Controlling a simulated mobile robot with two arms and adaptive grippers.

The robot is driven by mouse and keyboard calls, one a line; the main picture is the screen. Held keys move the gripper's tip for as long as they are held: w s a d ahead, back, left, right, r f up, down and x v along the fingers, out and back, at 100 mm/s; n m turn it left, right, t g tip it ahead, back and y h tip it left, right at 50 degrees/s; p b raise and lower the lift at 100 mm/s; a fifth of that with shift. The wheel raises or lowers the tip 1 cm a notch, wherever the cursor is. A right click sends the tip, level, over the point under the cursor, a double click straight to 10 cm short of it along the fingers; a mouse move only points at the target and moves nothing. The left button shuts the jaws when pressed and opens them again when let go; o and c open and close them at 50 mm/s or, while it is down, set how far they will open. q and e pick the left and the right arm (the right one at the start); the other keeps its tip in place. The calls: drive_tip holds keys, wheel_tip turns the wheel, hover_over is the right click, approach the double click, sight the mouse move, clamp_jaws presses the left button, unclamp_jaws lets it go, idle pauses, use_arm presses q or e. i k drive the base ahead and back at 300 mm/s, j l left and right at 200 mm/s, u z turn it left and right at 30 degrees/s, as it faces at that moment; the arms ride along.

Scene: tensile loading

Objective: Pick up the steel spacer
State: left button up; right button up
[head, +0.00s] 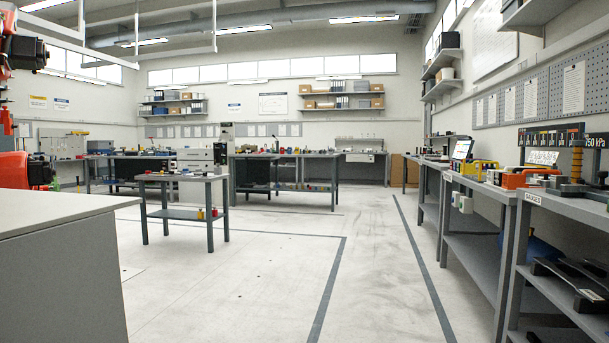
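I cannot make out the steel spacer in the head view; many small items on the benches are too far away or too small to tell apart. Neither my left gripper nor my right gripper shows in this view.
A grey worktable (184,178) with a lower shelf stands mid-left. Long benches (285,156) with small items line the back. Benches (560,205) with tools and gauges run along the right. A pale counter (60,212) fills the near left. The floor (380,265) in the middle is clear.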

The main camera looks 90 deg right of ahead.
sight(556, 180)
drive_tip(key=z, duration=4.15)
